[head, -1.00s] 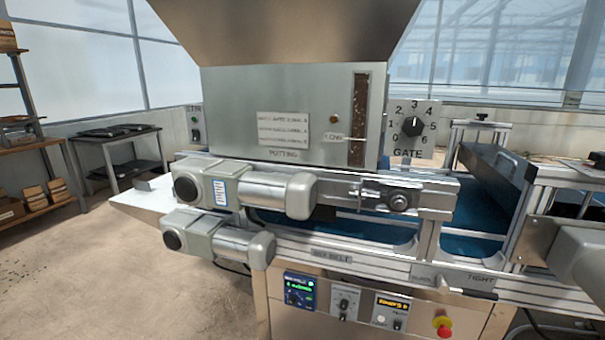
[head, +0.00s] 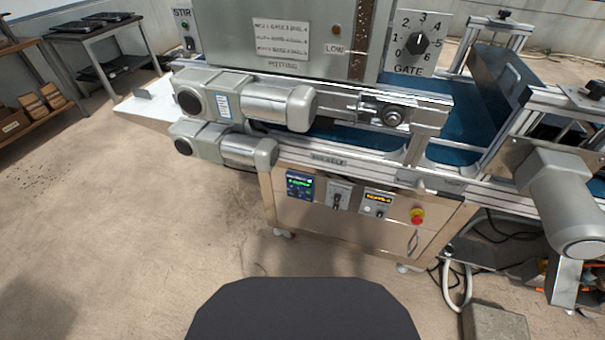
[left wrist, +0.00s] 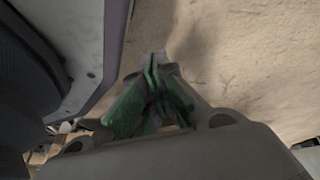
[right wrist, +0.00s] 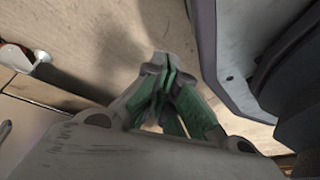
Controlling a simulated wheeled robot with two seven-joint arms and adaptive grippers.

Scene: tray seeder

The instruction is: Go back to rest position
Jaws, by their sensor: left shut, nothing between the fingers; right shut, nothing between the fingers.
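My left gripper (left wrist: 155,75) shows in the left wrist view. Its green-padded fingers are shut together with nothing between them, over bare concrete floor. My right gripper (right wrist: 166,75) shows in the right wrist view. Its fingers are also shut and empty, with floor beyond them and a pale panel at the left. Neither gripper shows in the head view.
The tray seeder (head: 330,205) stands ahead, with motors (head: 255,105), a gate dial (head: 421,42), a control panel and a red stop button (head: 417,215). A tray table (head: 95,35) and shelves are at the left. Cables lie at lower right. The floor (head: 130,230) is clear at left.

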